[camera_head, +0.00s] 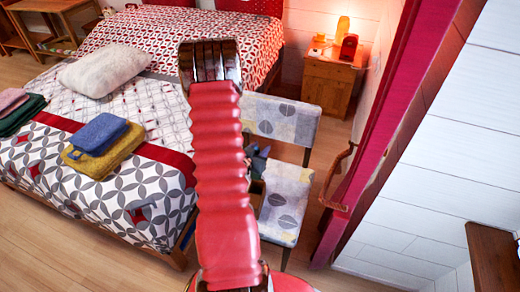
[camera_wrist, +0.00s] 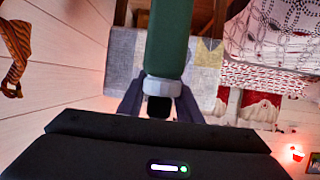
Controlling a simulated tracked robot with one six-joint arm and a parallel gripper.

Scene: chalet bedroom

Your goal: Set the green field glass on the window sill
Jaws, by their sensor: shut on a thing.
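The green field glass (camera_wrist: 168,45) shows in the wrist view as a green barrel with a grey ring and a black end piece. My gripper (camera_wrist: 160,105) is shut on it, with a dark finger on each side of the grey and black end. The barrel's other end runs out of the top of the picture. In the head view my red arm covers most of the gripper, and only a dark bluish part of it (camera_head: 258,158) shows beside the arm, over the chair. I cannot make out a window sill for certain in either view.
A chair with patterned upholstery (camera_head: 284,122) stands behind my arm. The bed (camera_head: 140,205) is at left with folded cloths (camera_head: 95,150). A nightstand (camera_head: 328,85) with a lit lamp is at back. A magenta upright (camera_head: 385,110) and a brown wooden edge (camera_head: 492,255) are at right.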

